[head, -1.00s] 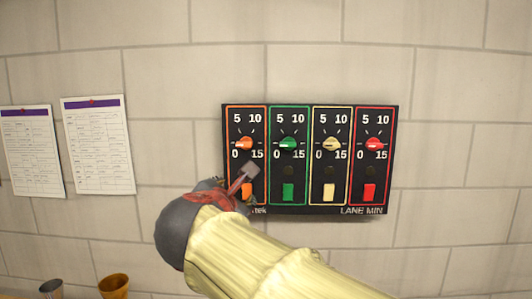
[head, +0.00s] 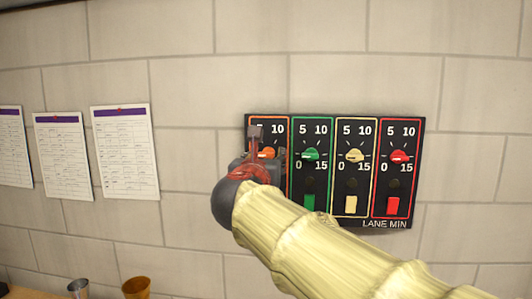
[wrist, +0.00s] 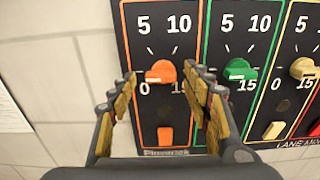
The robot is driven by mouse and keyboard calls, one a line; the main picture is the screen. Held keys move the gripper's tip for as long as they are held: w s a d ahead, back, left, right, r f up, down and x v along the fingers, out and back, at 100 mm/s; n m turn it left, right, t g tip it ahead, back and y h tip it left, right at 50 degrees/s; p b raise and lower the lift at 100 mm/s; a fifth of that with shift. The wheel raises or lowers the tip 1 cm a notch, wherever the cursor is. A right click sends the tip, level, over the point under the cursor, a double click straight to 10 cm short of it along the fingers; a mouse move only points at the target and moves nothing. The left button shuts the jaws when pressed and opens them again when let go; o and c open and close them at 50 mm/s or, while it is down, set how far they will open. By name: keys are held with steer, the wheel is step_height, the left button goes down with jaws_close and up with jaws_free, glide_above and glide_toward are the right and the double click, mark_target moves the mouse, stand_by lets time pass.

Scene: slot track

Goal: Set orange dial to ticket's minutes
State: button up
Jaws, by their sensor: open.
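The orange dial (wrist: 161,71) is the leftmost knob on a black wall panel marked 0, 5, 10 and 15. Its white mark is on its lower left, toward the 0. My open gripper (wrist: 161,78) has one finger on each side of the dial in the wrist view, with a gap on both sides; I cannot tell how far the fingertips are from the panel. In the head view the gripper (head: 267,142) partly covers the orange dial (head: 266,153). Purple-topped sheets (head: 125,153) hang on the wall at left; their writing is too small to read, and I cannot tell which is the ticket.
Green (head: 311,154), cream (head: 354,156) and red (head: 400,156) dials sit to the right on the panel. An orange button (wrist: 165,135) lies below the orange dial. Two cups, grey (head: 79,288) and orange-brown (head: 136,288), stand at lower left.

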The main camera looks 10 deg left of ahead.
steer(key=shift+w+r, duration=0.1)
steer(key=shift+w, duration=0.3)
steer(key=shift+c, duration=0.2)
steer(key=c, duration=1.1)
